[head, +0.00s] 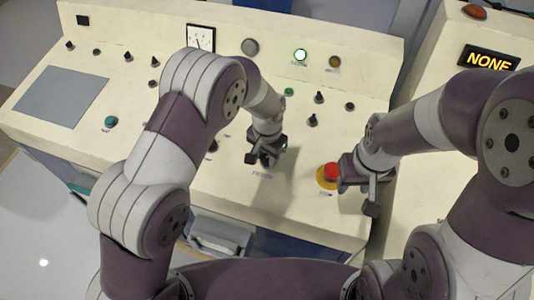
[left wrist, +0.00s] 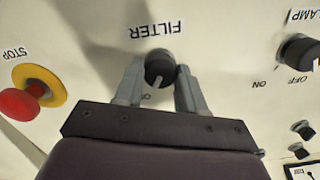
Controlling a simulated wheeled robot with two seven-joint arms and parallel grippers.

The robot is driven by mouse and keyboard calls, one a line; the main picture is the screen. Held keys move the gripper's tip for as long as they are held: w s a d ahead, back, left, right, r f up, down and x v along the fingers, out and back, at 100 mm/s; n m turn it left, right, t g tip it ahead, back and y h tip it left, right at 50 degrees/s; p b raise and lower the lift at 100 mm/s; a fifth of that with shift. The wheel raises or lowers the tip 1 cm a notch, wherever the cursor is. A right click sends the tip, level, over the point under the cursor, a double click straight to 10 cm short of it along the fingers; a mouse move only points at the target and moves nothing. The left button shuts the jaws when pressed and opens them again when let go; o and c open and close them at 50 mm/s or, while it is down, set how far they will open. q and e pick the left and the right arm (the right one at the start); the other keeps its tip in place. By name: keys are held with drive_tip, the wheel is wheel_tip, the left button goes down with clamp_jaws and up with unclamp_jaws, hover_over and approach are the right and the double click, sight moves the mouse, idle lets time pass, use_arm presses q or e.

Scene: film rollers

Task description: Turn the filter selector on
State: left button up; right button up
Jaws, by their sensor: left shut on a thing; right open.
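The filter selector (left wrist: 160,66) is a round black knob with a pale pointer line, under the label FILTER (left wrist: 157,30), which appears upside down in the left wrist view. My left gripper (left wrist: 159,84) is shut on the knob, with one finger on each side of it. The pointer line slants down and left in that view; the position marks near it are mostly hidden. In the head view my left gripper (head: 265,158) covers the knob. My right gripper (head: 362,193) is open and empty, just right of the red stop button.
The red stop button (head: 331,171) with its yellow ring sits right of the filter selector. The lamp selector (left wrist: 299,51) is at the right in the left wrist view. A lit indicator (head: 300,55) is at the panel's back. A display (head: 489,58) reads NONE.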

sight(267, 160)
use_arm(q)
drive_tip(key=o, duration=0.8)
drive_tip(key=shift+c, duration=0.2)
drive_tip(key=o, duration=0.3)
drive_tip(key=shift+s+a+r, duration=0.1)
drive_tip(key=shift+r, duration=0.35)
wheel_tip(267, 160, up, 12)
drive_tip(key=b, duration=0.1)
drive_tip(key=shift+s+b, duration=0.25)
drive_tip(key=shift+b, duration=0.15)
